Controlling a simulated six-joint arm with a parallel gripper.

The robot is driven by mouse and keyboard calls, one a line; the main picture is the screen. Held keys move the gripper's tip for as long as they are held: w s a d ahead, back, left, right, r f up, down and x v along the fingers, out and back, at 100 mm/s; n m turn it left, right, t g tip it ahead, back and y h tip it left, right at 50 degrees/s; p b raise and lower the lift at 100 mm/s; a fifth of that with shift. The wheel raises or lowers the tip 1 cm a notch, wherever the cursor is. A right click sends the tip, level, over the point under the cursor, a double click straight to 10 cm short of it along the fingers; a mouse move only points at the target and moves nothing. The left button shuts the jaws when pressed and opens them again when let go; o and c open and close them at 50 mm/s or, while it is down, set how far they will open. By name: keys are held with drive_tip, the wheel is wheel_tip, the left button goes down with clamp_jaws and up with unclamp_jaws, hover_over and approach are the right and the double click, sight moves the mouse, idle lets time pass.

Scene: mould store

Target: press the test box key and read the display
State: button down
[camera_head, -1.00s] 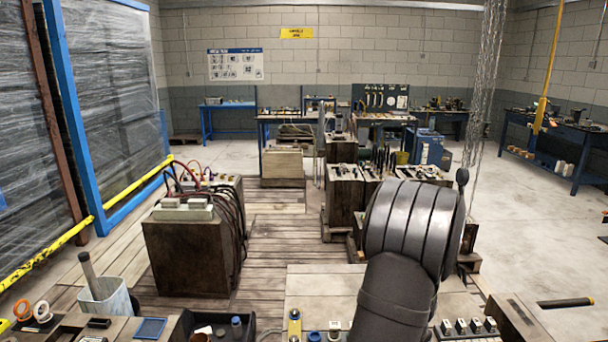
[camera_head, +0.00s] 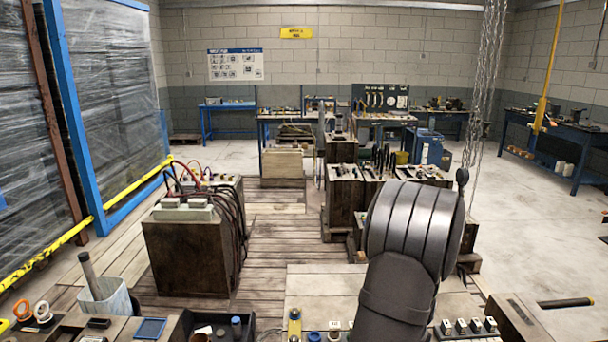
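I cannot tell for certain which thing is the test box, and no key or lit display can be made out. A dark brown box (camera_head: 185,255) with pale blocks on top and red and black cables stands on the planks left of centre. A row of small switch-like parts (camera_head: 468,327) sits on the bench at the lower right. A dark grey jointed arm link, which looks like mine, rises at the right of centre and hides part of the bench. My gripper is not in view.
A clear cup (camera_head: 112,300) with a handle in it, tape rolls (camera_head: 35,312) and a black tray (camera_head: 222,326) crowd the lower left. Chains (camera_head: 485,100) hang at the right. A pale board (camera_head: 315,290) in front is partly bare.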

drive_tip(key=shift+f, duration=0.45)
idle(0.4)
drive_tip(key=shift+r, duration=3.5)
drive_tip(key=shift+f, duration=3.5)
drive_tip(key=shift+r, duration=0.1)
